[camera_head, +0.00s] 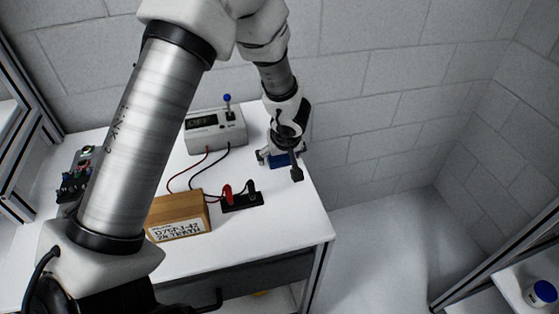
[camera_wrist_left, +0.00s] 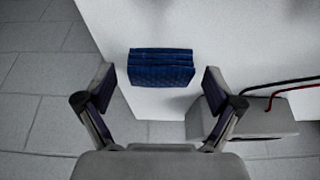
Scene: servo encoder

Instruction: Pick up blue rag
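The blue rag (camera_head: 279,161) lies folded on the white table near its back right edge, partly hidden by my left gripper in the head view. In the left wrist view the blue rag (camera_wrist_left: 162,68) shows as a folded, textured block. My left gripper (camera_head: 280,158) is above the rag, and its fingers are open. In the left wrist view the left gripper (camera_wrist_left: 159,79) has its fingertips on either side of the rag's outline, with visible gaps and nothing held. How high it is above the rag is hard to tell. My right gripper is not in view.
A grey meter (camera_head: 215,132) with a blue-knobbed switch stands left of the rag. Red and black wires run to a black terminal block (camera_head: 242,201). A wooden box (camera_head: 180,217) is at the front. The white table (camera_head: 290,222) is clear at front right.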

